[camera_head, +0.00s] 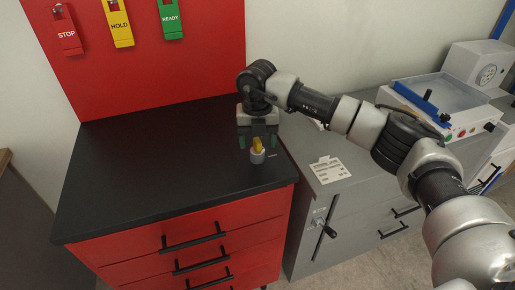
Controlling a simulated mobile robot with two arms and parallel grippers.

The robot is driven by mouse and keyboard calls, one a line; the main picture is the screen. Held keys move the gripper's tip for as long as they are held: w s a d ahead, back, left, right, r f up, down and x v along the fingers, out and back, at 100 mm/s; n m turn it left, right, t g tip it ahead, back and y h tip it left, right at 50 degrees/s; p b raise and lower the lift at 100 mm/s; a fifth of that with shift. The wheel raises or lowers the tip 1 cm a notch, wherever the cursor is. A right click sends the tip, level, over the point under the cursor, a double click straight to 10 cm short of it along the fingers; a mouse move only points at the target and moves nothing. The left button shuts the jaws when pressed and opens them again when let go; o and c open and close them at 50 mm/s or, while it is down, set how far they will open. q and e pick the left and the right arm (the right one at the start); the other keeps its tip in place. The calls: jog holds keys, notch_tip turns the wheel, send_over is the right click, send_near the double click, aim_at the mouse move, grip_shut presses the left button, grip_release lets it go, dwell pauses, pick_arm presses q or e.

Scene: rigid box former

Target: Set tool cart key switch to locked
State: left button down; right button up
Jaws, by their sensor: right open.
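The red tool cart (180,233) with a black top (140,165) stands at the left and centre. A key switch (257,156) sits on the right part of the top, with a grey round base and a yellow key standing up from it. My right gripper (258,142) reaches in from the right and points down over the switch. Its jaws are open, with one finger on each side of the yellow key. I cannot tell whether the fingers touch the key. A small mark (272,156) lies beside the switch, too small to read. My left gripper is not in view.
A red back panel carries STOP (70,42), HOLD (122,34) and READY (171,22) tags. A grey cabinet (345,195) with a label card (329,170) and a black handle stands close on the right. A machine (445,105) is behind it. The left cart top is clear.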

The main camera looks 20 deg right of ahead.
notch_tip(320, 180, up, 7)
jog(key=shift+r+b, duration=0.2)
jog(key=shift+b, duration=0.2)
